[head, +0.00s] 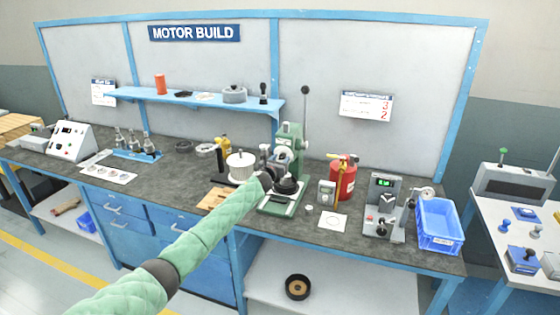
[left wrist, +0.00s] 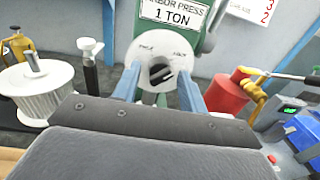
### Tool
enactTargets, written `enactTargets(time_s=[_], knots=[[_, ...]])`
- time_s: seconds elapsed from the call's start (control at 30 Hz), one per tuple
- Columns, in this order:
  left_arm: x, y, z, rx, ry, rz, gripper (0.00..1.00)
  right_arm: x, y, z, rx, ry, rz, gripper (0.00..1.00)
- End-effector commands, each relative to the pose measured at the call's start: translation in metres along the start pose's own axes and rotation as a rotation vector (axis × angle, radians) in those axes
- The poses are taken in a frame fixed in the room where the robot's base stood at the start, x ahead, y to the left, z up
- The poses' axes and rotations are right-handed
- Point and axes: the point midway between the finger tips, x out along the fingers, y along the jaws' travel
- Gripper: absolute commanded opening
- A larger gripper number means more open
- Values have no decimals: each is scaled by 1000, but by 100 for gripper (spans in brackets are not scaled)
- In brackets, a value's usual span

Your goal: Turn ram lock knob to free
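The green arbor press (head: 290,135) stands on the bench, with its "ARBOR PRESS 1 TON" label in the left wrist view. Below the label is a round white dial (left wrist: 140,52) with small lettering at upper left and upper right, seemingly FREE and LOCK. The dark ram lock knob (left wrist: 160,73) is at the dial's middle; I cannot tell clearly which mark it points to. My left gripper (head: 267,160) is at the press front. In the wrist view its two blue-grey fingers (left wrist: 159,76) are apart, one each side of the knob, with no clear contact. My right gripper is out of view.
A white ribbed cylinder (head: 240,166) and a yellow item (head: 222,146) stand left of the press. The press lever (head: 305,110) rises above.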

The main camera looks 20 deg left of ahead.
Motion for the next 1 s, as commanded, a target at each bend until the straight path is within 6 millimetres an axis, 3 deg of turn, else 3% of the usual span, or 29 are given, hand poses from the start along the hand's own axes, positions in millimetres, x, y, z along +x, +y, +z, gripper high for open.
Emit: enactTargets(time_s=[0.03,0.2,0.6,0.7,1.0], knots=[[0,0,0,0,0,0,32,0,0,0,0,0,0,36],[0,0,0,0,0,0,3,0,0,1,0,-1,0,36],[0,0,-2,-77,-4,0,3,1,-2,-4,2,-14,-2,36],[0,0,-3,-140,-8,0,3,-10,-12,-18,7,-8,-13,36],[0,0,-4,-402,-23,-1,3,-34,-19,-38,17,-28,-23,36]])
